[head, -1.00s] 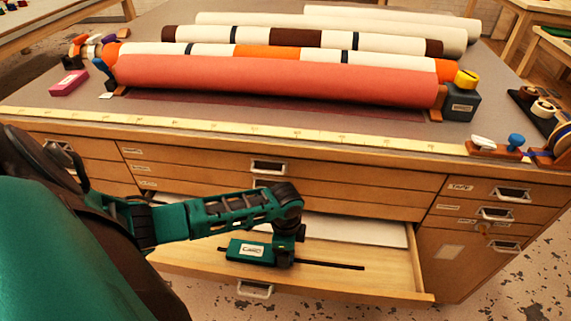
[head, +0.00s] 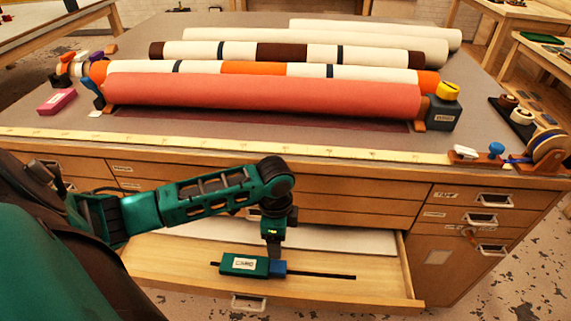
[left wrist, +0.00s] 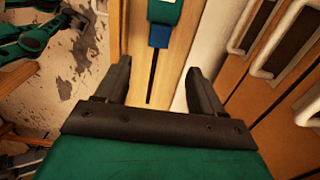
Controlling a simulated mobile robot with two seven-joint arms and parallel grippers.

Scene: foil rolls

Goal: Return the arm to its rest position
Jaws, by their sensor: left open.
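My left arm comes in from the left over an open wooden drawer (head: 165,262). My left gripper (head: 273,252) hangs above the drawer, just behind a green tool (head: 242,265) with a white label, a blue block and a long thin black bar. The tool lies flat in the drawer. In the left wrist view my left gripper (left wrist: 158,68) is open with nothing between its fingers. The tool (left wrist: 164,12) shows beyond the fingertips there, its black bar pointing down between them. My right gripper is not in view.
White sheets (head: 340,240) lie at the back of the drawer. Above is a worktop with a measuring strip (head: 290,146) along its edge and several rolls, the front one coral (head: 260,95). Closed drawers with metal handles (head: 488,220) stand at the right.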

